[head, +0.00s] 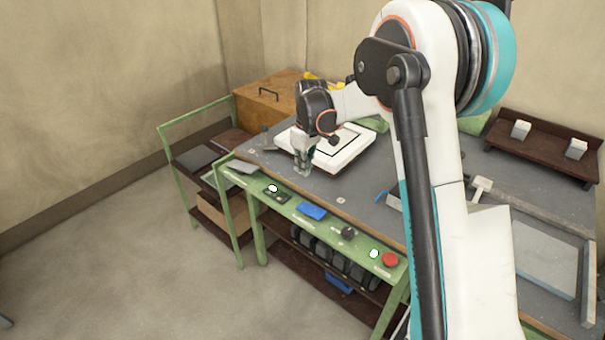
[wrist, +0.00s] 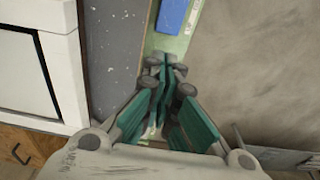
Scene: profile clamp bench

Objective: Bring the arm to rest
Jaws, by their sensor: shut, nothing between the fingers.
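My gripper (head: 304,172) is shut and empty, with its fingers pointing down above the front left part of the grey bench top (head: 300,190). A white box-like block with a black outline on top (head: 345,148) lies just behind and to the right of it in the head view. In the wrist view my gripper (wrist: 167,75) shows its teal fingers closed together near the green front rail (wrist: 172,45). The white block (wrist: 35,70) is at the left there. I cannot tell whether the fingertips touch the bench.
The front rail carries a blue pad (head: 312,211), a black knob (head: 348,233) and a red button (head: 390,259). A green cart (head: 172,160) stands at the left, and a wooden box (head: 270,98) is behind. A dark rack (head: 540,145) and grey frame (head: 550,255) are at the right.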

